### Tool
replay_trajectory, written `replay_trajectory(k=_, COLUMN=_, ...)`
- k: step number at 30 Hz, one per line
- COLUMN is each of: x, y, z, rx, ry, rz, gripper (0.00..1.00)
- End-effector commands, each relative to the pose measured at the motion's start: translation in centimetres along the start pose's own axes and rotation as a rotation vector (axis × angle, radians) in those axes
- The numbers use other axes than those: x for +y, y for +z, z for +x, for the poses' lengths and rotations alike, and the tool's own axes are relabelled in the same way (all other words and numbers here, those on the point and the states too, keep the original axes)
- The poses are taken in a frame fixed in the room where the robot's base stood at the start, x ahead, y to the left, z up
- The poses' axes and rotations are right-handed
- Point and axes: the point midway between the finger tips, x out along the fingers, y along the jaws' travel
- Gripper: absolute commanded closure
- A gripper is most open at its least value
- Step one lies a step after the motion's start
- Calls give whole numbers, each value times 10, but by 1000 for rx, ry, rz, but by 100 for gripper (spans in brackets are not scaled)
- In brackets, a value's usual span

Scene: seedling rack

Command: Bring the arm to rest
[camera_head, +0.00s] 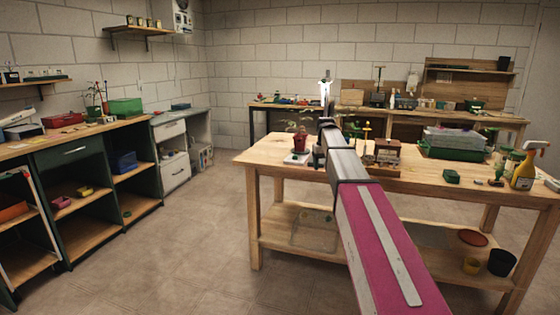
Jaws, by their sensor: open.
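My arm reaches forward from the bottom right over the wooden work table (278,150), with a magenta link near me and a grey link beyond it. Its far end is above the left part of the table. My gripper (317,161) appears as a small dark shape at the left side of the grey link, low over the table and just right of a red pot with a seedling (300,142). It is open, and I see nothing held in it. The grey link hides part of it, and its gap to the table cannot be told.
Shelved benches line the left wall. A bright white object (325,88) shows behind the arm. The left floor (185,250) is clear.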

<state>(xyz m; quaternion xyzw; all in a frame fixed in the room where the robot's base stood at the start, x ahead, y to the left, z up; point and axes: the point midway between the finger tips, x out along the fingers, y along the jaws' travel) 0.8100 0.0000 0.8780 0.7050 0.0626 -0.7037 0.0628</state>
Motion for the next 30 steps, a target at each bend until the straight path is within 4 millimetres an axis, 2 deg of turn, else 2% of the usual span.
replay_trajectory(k=8, x=-12, y=65, z=90, rx=-4, ry=-1, rz=35, gripper=41)
replay_trajectory(k=12, x=-20, y=111, z=144, rx=-3, ry=-1, rz=62, gripper=41)
replay_trajectory(k=18, x=-32, y=180, z=209, rx=-2, ry=0, rz=99, gripper=41)
replay_trajectory(k=24, x=-45, y=252, z=261, rx=-1, ry=0, rz=135, gripper=41)
replay_trajectory(k=27, x=-51, y=284, z=280, rx=-1, ry=0, rz=152, gripper=41)
replay_trajectory(k=30, x=-55, y=308, z=292, rx=1, ry=0, rz=164, gripper=41)
